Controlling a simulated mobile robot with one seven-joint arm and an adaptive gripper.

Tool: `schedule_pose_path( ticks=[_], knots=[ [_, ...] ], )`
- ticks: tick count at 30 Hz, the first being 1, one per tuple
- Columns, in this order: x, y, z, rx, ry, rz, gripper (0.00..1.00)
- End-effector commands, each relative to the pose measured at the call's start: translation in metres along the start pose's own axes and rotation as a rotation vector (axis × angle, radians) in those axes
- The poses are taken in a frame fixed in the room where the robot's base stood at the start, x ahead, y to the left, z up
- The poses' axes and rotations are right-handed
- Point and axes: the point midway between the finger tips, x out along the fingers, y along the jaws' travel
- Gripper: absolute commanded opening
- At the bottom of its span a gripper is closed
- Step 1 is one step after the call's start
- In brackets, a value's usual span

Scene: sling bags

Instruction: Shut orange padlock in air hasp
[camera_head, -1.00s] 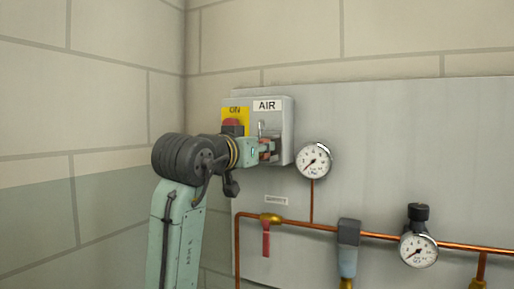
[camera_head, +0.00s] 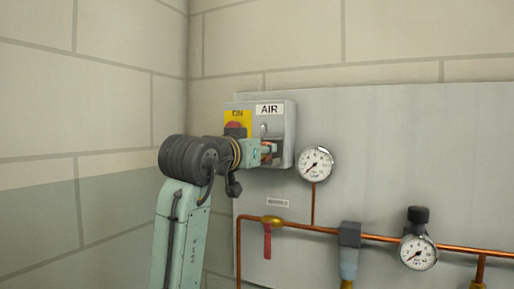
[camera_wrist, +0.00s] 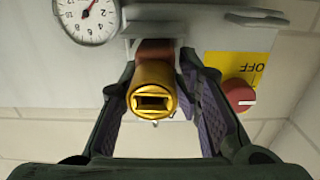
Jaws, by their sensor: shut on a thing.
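The orange padlock (camera_wrist: 155,50) is between the two fingers of my gripper (camera_wrist: 160,78) in the wrist view. Its brass-coloured end (camera_wrist: 153,96) with a rectangular slot faces the camera. My gripper is shut on the padlock. In the head view my gripper (camera_head: 266,152) is at the front of the grey AIR box (camera_head: 284,124), and only a little orange shows between the fingers. A small metal loop (camera_head: 264,129) shows just above them. The hasp and shackle are too small or hidden to tell whether the shackle is closed.
A red knob (camera_head: 236,130) on a yellow ON/OFF plate is close beside my gripper. A pressure gauge (camera_head: 316,164) is right of the box. Below run copper pipes (camera_head: 375,237) with a red-handled valve (camera_head: 267,240). A block wall is at the left.

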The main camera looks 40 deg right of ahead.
Motion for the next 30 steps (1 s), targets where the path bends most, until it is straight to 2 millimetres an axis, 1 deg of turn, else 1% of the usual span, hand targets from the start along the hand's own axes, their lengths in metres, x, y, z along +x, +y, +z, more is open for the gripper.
schedule_pose_path(
  ticks=[1,11,12,23,30],
  knots=[
    [0.0073,0.0048,-0.0041,0.002,0.011,0.007,0.00],
    [0.0076,0.0051,-0.0013,0.001,0.010,0.009,0.00],
    [0.0077,0.0051,-0.0012,0.001,0.009,0.010,0.30],
    [0.0064,0.0057,0.0012,0.000,0.006,0.013,0.54],
    [0.0046,0.0034,0.0004,-0.001,0.009,0.009,0.55]
  ],
)
